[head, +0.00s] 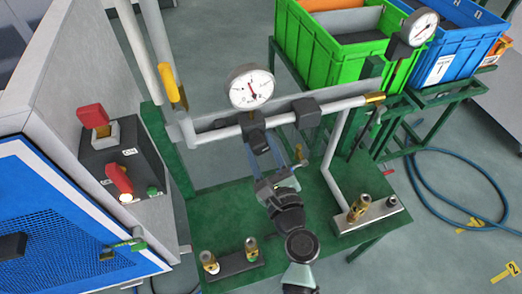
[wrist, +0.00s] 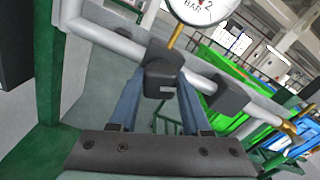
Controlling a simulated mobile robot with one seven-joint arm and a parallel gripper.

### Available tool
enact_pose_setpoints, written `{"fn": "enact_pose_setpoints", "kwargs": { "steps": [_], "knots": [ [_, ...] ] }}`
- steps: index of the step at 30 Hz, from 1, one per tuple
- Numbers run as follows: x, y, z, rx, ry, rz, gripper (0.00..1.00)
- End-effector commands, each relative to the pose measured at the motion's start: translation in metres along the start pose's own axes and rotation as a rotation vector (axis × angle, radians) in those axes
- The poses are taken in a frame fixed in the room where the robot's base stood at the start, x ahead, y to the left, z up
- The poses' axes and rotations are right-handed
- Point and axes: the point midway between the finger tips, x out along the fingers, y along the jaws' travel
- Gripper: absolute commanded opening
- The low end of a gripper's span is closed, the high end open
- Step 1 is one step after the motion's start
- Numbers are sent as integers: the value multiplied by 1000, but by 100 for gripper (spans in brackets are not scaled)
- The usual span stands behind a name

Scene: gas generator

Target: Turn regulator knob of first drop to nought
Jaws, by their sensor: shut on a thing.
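The regulator knob (head: 254,137) is a dark block on the grey horizontal pipe, below a round white pressure gauge (head: 251,88) with a red needle. In the wrist view the knob (wrist: 163,80) stands between the two blue fingers of my gripper (wrist: 160,92). My gripper (head: 262,150) is shut on the knob from the front, with a finger on each side. The gauge (wrist: 200,8) is cut off at the top of the wrist view. Its exact reading is too small to tell in the head view. The finger contact on the knob's sides is partly hidden.
A second dark block (head: 306,112) sits on the pipe just right of the knob. Another gauge (head: 419,27) stands further right. A yellow lever (head: 172,84) is on the left pipe. Brass fittings stand on the green table (head: 290,235). Green and blue crates (head: 318,58) are behind.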

Motion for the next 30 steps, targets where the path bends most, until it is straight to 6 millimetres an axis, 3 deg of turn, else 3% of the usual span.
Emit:
{"fn": "enact_pose_setpoints", "kwargs": {
  "steps": [30],
  "knots": [
    [0, 2, -4, -947, 0, 0, 0]
  ]
}}
